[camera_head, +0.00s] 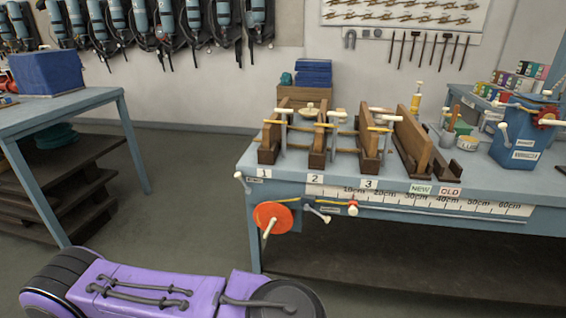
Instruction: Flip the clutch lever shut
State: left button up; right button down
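No label marks the clutch lever, so I cannot tell for sure which part it is. On the front of the blue workbench, a short grey lever with a pale knob (318,214) sticks out and slopes down to the right. Left of it is an orange disc (268,214) with a cream crank handle. Right of it is a small red and white knob (353,208). Neither of my grippers shows in the head view.
The workbench (480,188) carries wooden clamp frames (318,140) by labels 1, 2 and 3, and a blue box (517,140) with a crank at right. A second table (60,103) stands at left. Open floor (185,190) lies between them.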

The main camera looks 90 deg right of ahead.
aim_at(318, 214)
jog(key=k, duration=1.25)
jog(key=z, duration=2.35)
jog(key=k, duration=0.5)
jog(key=z, duration=1.55)
jog(key=i, duration=1.15)
jog(key=u, duration=1.05)
